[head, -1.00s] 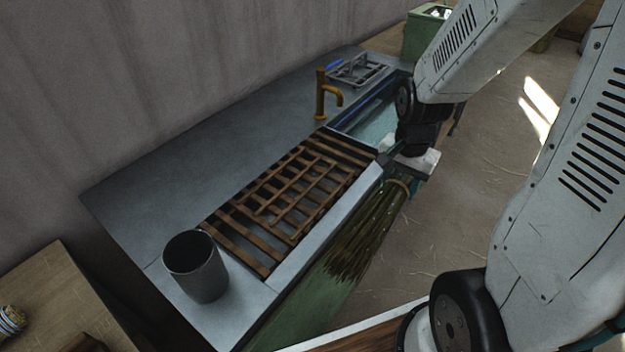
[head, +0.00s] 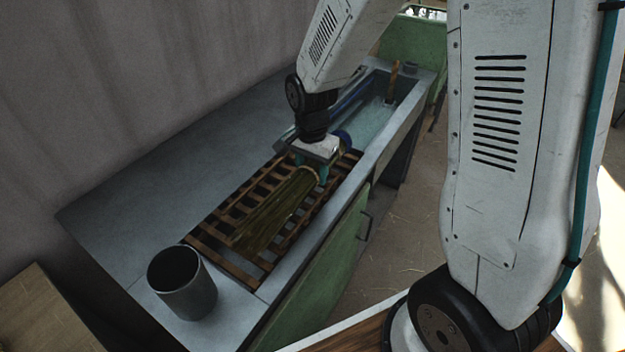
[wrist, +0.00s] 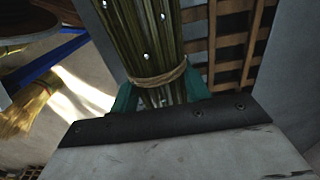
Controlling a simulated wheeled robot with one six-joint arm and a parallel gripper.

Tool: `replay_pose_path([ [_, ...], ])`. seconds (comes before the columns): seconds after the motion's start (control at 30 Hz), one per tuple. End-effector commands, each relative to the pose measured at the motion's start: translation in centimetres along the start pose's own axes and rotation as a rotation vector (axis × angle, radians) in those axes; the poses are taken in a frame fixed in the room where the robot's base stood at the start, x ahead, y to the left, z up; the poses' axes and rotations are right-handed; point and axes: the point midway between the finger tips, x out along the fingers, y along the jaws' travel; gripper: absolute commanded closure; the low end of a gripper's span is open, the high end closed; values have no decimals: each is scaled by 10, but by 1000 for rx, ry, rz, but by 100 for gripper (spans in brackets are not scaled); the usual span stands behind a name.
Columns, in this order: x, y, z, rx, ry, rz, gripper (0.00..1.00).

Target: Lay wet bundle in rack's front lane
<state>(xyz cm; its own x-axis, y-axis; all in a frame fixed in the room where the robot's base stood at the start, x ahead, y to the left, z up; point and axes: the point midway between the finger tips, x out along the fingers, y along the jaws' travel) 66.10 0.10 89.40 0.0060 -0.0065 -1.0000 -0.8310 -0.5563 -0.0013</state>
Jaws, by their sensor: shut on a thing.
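The wet bundle (head: 271,213) is a green-brown sheaf of stalks with a tan tie near one end. My gripper (head: 322,172) is shut on it near the tie, and its teal fingers flank the bundle (wrist: 152,40) in the wrist view. The bundle is over the wooden rack (head: 215,250), lying along its length with its loose end toward the grey cup. I cannot tell whether it touches the slats. The rack slats (wrist: 235,40) also show beside the bundle in the wrist view. My gripper hides part of the rack's far end.
A grey metal cup (head: 182,284) stands on the counter (head: 120,215) near the rack's near end. A water-filled sink (head: 375,125) lies beyond the rack, with a brown handle-like thing (head: 393,80) standing in it. The counter left of the rack is clear.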

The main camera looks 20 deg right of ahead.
Motion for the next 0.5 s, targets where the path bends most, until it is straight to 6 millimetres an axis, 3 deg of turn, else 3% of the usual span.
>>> replay_pose_path([
  [0.1,23,2,1,0,-3,5,81],
  [0.2,34,1,1,-1,-1,3,81],
  [0.5,36,1,1,-1,-1,1,81],
])
